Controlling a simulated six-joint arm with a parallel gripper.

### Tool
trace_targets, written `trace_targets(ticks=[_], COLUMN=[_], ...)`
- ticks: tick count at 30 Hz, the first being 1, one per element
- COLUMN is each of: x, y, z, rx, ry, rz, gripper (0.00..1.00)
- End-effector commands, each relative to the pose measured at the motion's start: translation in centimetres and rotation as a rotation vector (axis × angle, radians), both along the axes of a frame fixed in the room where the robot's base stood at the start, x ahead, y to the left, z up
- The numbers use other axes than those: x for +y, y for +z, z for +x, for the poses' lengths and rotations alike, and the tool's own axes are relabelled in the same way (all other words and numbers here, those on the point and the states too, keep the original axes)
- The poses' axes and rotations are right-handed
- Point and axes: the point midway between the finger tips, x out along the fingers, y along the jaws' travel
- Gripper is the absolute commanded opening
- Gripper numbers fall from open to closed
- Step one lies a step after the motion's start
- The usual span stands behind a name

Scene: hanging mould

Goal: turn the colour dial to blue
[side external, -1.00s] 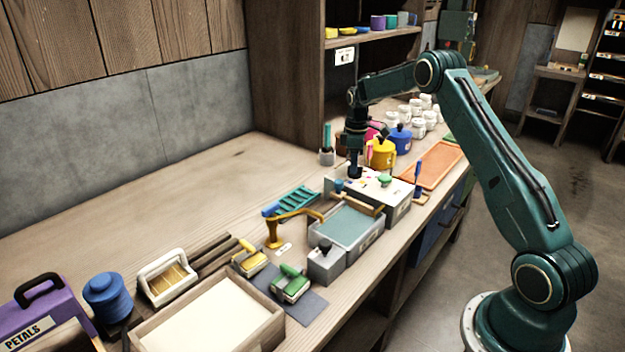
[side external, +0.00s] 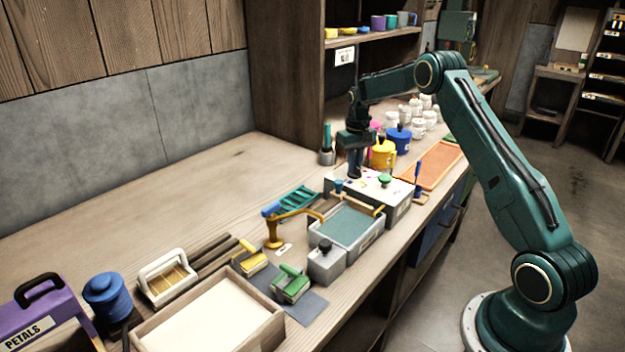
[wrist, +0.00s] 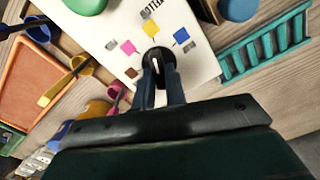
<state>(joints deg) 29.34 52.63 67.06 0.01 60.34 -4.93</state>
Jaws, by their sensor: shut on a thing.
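The colour dial (wrist: 153,57) is a round black knob with a white line on a white panel (wrist: 100,30). Yellow (wrist: 152,31), blue (wrist: 181,35), pink (wrist: 127,47) and brown (wrist: 131,73) patches lie around it. The white line runs roughly up and down in the wrist view, its upper end nearer the yellow patch than the blue. My gripper (wrist: 160,75) is shut on the dial, one finger on each side. In the side view my gripper (side external: 354,173) points straight down at the white-topped box (side external: 398,187), and its fingers hide the dial.
A green knob (side external: 384,180) sits on the same panel. A grey tray of teal liquid (side external: 348,226) stands in front. Yellow (side external: 383,154) and blue (side external: 399,140) pots stand behind, and an orange tray (side external: 437,163) lies to the right.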

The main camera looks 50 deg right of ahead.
Motion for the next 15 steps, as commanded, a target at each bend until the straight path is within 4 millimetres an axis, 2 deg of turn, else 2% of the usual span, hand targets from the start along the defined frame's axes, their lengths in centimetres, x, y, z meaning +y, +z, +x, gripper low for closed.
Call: trace_targets(ticks=[15], x=[-0.21], y=[0.19], z=[-0.1], rx=[-0.002], ry=[-0.491], rz=[0.0], gripper=[0.0])
